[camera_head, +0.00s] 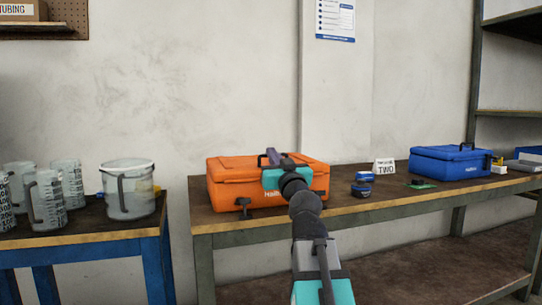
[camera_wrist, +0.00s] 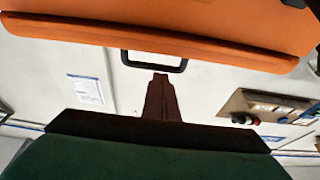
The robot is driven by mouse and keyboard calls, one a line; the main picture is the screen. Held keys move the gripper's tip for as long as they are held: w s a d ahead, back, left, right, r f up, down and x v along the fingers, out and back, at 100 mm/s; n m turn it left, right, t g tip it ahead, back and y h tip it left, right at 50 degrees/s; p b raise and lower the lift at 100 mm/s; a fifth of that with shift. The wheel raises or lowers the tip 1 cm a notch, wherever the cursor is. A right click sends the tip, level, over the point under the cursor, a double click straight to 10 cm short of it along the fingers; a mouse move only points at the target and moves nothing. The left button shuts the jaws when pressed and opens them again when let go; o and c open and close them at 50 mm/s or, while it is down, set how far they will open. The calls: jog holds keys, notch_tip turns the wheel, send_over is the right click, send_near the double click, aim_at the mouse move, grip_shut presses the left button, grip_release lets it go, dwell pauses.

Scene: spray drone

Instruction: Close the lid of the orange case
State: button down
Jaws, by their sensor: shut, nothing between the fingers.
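The orange case (camera_head: 228,180) stands on the workbench, left of its middle, in the head view. Its lid looks down or nearly down; my arm covers part of the front, so I cannot tell whether it is fully closed. A black latch (camera_head: 243,204) hangs at the front. My gripper (camera_head: 271,155) is at the top of the case, in front of the lid. In the wrist view the orange case (camera_wrist: 210,25) fills the top, with a black handle (camera_wrist: 148,64) at its edge. My gripper's shut fingers (camera_wrist: 161,80) point at the handle, empty; contact is unclear.
A blue case (camera_head: 450,162) stands right on the workbench (camera_head: 350,208). A wall is behind.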

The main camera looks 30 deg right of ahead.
jog(key=shift+w+f, duration=0.1)
jog(key=shift+f, duration=0.55)
jog(key=shift+r+p, duration=1.45)
jog(key=shift+r, duration=0.85)
jog(key=f+b+v, duration=0.1)
jog(key=b+v, duration=0.7)
jog(key=v, duration=0.2)
jog(key=shift+f+b, duration=0.25)
jog(key=shift+b, duration=0.05)
jog(key=shift+d, duration=0.1)
